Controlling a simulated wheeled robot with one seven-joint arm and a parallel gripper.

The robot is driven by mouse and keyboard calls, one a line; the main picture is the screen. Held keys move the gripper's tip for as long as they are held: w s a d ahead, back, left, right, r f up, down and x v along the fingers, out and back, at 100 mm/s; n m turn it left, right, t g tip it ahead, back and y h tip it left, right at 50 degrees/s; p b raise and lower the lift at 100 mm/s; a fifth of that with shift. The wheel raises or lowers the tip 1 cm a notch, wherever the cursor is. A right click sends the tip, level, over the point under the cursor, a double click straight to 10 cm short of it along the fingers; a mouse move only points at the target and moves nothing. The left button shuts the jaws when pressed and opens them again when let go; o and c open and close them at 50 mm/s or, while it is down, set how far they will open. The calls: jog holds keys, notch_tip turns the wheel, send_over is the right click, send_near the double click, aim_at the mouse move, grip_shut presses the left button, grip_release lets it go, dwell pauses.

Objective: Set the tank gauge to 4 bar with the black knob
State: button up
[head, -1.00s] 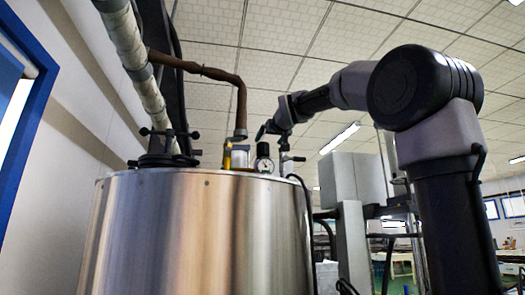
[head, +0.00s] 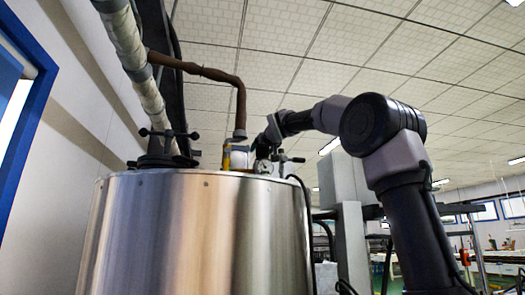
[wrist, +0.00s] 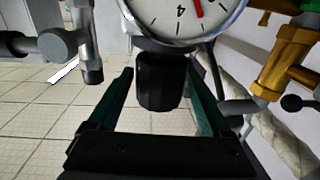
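The steel tank (head: 200,235) fills the lower left of the head view. The white-faced gauge (wrist: 165,18) is cut off at the top of the wrist view. Its "4" appears upside down, and the red needle lies a little to the right of that numeral. The black knob (wrist: 160,85) is just below the gauge in that view. My gripper (wrist: 161,76) is open, one dark green finger on each side of the knob, with visible gaps. In the head view my gripper (head: 262,146) is at the tank's top, partly covering the gauge (head: 262,165).
A brass fitting (wrist: 284,62) is to the right of the gripper in the wrist view. A grey metal valve (wrist: 60,45) is at its left. A brown pipe (head: 240,100) comes down beside the gauge. A clamp (head: 168,138) stands on the lid.

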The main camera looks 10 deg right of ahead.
jog(key=c, duration=1)
jog(key=shift+a+f+m+h, duration=0.1)
jog(key=shift+a+m+h, duration=0.05)
jog(key=shift+m+h, duration=0.55)
jog(key=shift+h, duration=0.4)
jog(key=shift+w+m+h, duration=0.1)
jog(key=shift+m+h, duration=0.7)
jog(key=shift+h, duration=0.4)
jog(key=shift+m+g+h, duration=0.6)
jog(key=shift+m+h, duration=0.4)
jog(key=shift+h, duration=0.5)
